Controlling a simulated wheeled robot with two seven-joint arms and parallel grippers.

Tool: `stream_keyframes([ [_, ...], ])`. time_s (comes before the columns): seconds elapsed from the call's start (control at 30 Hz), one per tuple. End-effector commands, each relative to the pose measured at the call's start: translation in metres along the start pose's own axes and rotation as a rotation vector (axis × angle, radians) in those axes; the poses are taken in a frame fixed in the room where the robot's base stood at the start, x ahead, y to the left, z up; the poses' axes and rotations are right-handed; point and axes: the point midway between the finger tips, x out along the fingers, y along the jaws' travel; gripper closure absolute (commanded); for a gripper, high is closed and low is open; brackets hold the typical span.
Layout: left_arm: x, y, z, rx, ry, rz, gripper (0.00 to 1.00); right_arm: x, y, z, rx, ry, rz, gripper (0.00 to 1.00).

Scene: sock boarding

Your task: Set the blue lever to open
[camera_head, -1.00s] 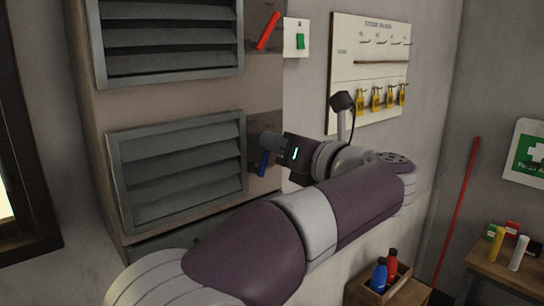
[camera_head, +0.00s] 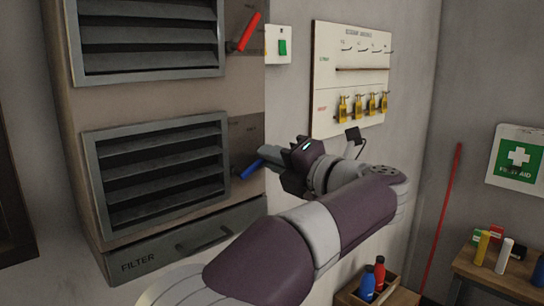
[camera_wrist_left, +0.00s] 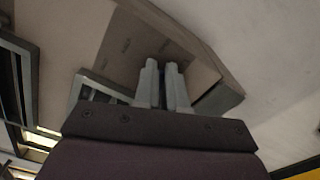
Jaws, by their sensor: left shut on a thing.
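The blue lever (camera_head: 251,169) is on the side panel right of the lower louvred vent (camera_head: 160,168). It is tilted, with its free end up to the right, at my left gripper (camera_head: 266,157). My left gripper is shut on the lever's free end, and its fingers hide that end. In the left wrist view the fingers (camera_wrist_left: 163,72) are close together over the brown panel; the lever cannot be made out there. The vent's slats stand with dark gaps between them. My right gripper is not in view.
A red lever (camera_head: 246,34) sits above by the upper vent (camera_head: 150,38). A green switch (camera_head: 282,47) and a board with yellow tags (camera_head: 352,80) are on the wall. A filter drawer (camera_head: 150,262) is below. A bottle crate (camera_head: 392,296) stands lower right.

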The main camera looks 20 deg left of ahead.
Motion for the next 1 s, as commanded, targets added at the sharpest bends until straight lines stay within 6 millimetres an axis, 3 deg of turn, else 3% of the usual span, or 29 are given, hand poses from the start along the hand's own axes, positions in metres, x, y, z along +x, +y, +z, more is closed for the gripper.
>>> stream_keyframes([
  [0.7,0.0002,-0.003,0.0,0.066,-0.001,0.001,1.0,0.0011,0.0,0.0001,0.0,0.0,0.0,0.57],
  [0.73,0.0001,-0.0031,0.0,0.066,-0.001,0.001,0.8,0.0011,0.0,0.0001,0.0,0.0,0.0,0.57],
  [0.8,0.0001,-0.0032,-0.0001,0.066,0.0,0.001,0.64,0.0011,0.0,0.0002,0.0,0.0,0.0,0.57],
  [1.0,0.0001,-0.0035,-0.0001,0.066,0.0,0.001,0.64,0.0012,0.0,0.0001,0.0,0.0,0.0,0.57],
])
